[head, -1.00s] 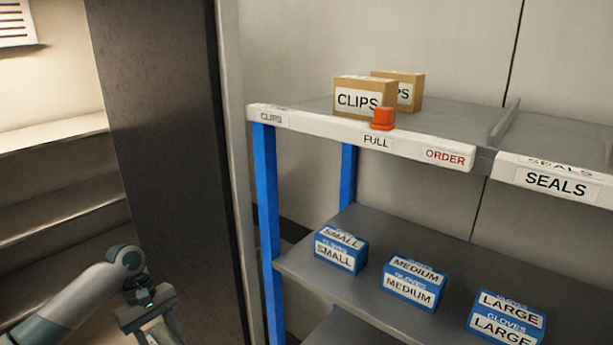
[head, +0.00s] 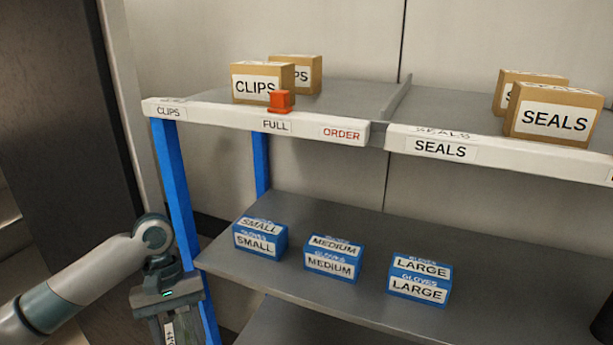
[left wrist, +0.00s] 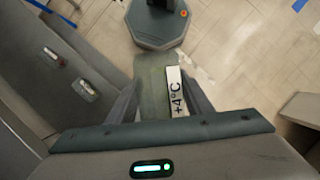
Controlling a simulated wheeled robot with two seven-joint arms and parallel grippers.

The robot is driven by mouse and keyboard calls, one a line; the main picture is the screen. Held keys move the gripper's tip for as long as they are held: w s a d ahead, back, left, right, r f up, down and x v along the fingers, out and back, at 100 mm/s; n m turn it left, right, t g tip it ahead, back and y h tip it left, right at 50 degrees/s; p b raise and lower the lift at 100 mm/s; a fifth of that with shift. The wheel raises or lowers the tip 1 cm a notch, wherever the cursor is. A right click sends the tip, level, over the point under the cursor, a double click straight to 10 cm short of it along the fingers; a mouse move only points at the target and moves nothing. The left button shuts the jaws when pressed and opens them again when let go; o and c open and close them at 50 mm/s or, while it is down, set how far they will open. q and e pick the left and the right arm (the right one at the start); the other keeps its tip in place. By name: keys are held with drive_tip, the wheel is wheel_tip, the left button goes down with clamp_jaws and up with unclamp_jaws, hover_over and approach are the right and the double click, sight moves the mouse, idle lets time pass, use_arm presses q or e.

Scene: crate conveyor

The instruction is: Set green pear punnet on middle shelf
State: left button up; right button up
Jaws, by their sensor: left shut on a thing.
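My left gripper (head: 168,322) hangs at the lower left in the head view, in front of the rack's blue front post. In the left wrist view its fingers (left wrist: 160,100) are shut on a grey-green thing with a white "+4°C" label (left wrist: 178,92). Only part of this thing shows, and I cannot tell whether it is the pear punnet. No pears are visible. The middle shelf (head: 480,262) is the grey board below the top shelf, to the right of the gripper. My right gripper is out of view.
On the middle shelf stand blue glove boxes: SMALL (head: 258,240), MEDIUM (head: 332,258) and LARGE (head: 419,279). Bare board lies behind and right of them. The top shelf (head: 340,97) holds CLIPS boxes (head: 255,82), an orange block (head: 279,101) and SEALS boxes (head: 553,120).

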use_arm(q)
drive_tip(key=s+d+r+m+y, duration=0.2)
drive_tip(key=s+d+r+m, duration=0.2)
drive_tip(key=d+m, duration=0.15)
wheel_tip(320, 180, down, 16)
drive_tip(key=b, duration=1.5)
drive_tip(key=shift+w+a+g+b, duration=0.25)
drive_tip(key=shift+g+b, duration=0.1)
drive_tip(key=shift+g, duration=0.05)
drive_tip(key=w+x, duration=0.2)
drive_tip(key=x, duration=1.2)
drive_tip(key=shift+f, duration=0.5)
drive_tip(key=shift+a, duration=0.1)
